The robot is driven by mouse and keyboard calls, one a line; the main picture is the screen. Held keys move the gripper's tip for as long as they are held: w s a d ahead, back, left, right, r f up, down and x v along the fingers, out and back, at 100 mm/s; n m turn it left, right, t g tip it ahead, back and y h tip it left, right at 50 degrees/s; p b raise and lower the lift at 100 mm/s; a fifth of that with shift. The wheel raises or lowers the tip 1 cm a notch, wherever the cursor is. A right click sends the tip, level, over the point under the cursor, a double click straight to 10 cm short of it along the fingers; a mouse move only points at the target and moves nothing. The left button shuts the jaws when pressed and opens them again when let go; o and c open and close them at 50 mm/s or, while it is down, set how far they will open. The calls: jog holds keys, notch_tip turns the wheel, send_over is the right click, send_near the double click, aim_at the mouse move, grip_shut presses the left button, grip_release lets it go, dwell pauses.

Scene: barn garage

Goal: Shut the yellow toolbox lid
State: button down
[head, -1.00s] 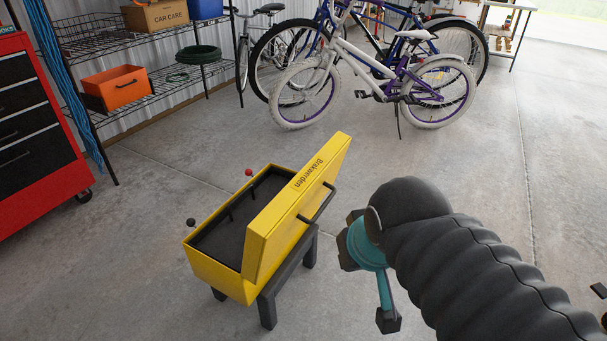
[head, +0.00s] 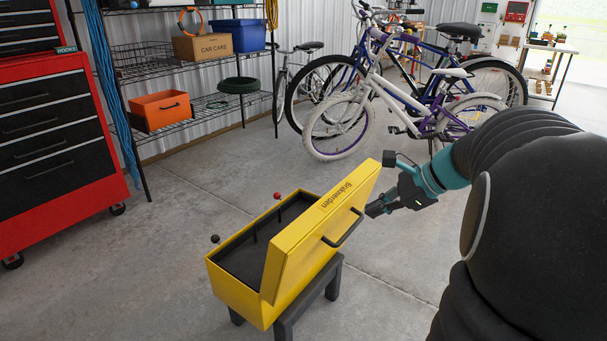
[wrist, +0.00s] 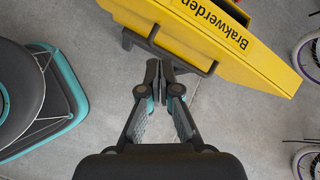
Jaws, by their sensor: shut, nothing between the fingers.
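The yellow toolbox (head: 236,291) stands on a dark low stand, with a dark interior. Its lid (head: 312,240) is open, tilted up on the right side; the lettered yellow panel also shows in the wrist view (wrist: 262,62). A black handle (head: 345,230) is on the lid's outer face; it also shows in the wrist view (wrist: 168,50). My gripper (head: 374,209) is shut and empty, just right of the lid near the handle. In the wrist view its closed fingertips (wrist: 159,75) are close to the handle; I cannot tell whether they touch.
Bicycles (head: 410,110) stand behind. A red tool cabinet (head: 60,140) and a shelf with an orange bin (head: 162,110) are at the left. Concrete floor around the stand is mostly clear.

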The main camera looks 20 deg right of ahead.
jog(key=w+d+f+m+t+y+b, duration=0.1)
jog(key=w+d+m+t, duration=0.2)
jog(key=d+m, duration=0.55)
jog(key=n+b, duration=0.2)
send_near(355, 196)
jog(key=x, duration=0.2)
jog(key=f+x, duration=0.1)
jog(key=x, duration=0.2)
jog(key=shift+s+f, duration=0.1)
jog(key=shift+w+a, duration=0.35)
jog(key=shift+w, duration=0.1)
jog(key=shift+r, duration=0.3)
